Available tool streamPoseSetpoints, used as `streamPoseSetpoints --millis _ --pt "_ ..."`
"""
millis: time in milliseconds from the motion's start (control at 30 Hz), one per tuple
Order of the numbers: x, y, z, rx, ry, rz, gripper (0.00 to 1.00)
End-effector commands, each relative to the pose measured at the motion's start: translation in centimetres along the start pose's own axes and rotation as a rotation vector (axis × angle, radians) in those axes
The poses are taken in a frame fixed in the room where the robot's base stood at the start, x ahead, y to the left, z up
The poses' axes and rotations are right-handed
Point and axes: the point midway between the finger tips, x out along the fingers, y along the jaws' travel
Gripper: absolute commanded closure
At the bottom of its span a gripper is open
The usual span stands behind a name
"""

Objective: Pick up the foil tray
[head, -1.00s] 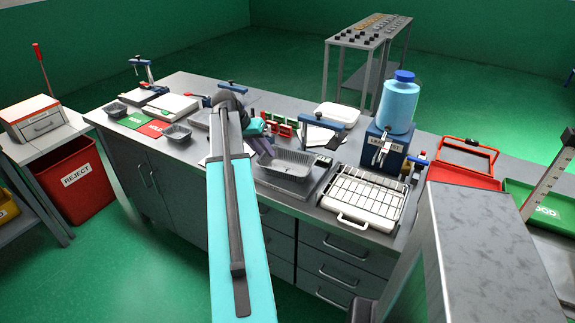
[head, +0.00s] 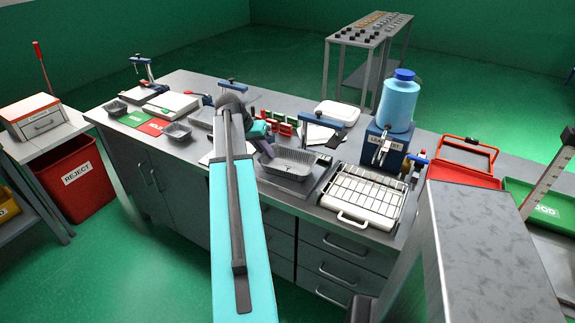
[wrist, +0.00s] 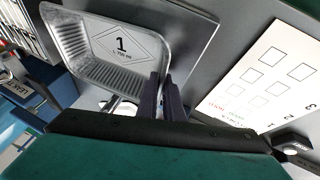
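The foil tray (head: 291,170) is a shallow silver tray on the bench, at or just above a grey plate. In the wrist view the foil tray (wrist: 88,66) is at upper left, with a label reading 1 and 750 ml in its bottom. My gripper (head: 266,149) is at the tray's left side in the head view. In the wrist view my gripper (wrist: 163,78) has its two dark fingers close together, one on each side of the tray's near right wall. It looks shut on that wall. Whether the tray's underside touches the plate is hidden.
A wire rack on a white tray (head: 345,217) stands close right of the foil tray. The blue leak-test unit (head: 386,148) is behind it. Smaller trays (head: 177,131) lie to the left. A printed sheet (wrist: 267,82) lies beside the plate.

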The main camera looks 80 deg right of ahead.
Motion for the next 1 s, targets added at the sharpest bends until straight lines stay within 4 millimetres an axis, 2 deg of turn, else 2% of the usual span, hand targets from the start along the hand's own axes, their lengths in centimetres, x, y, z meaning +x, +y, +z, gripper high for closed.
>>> streamPoseSetpoints --millis 567,967,1000 --pt "-0.3 0.1 -0.1 0.001 0.0 -0.001 1.0" --pt "-3.2 1.1 -1.4 0.001 0.002 -0.001 1.0" --pt "-3.5 0.6 -0.5 -0.002 0.001 -0.002 1.0"
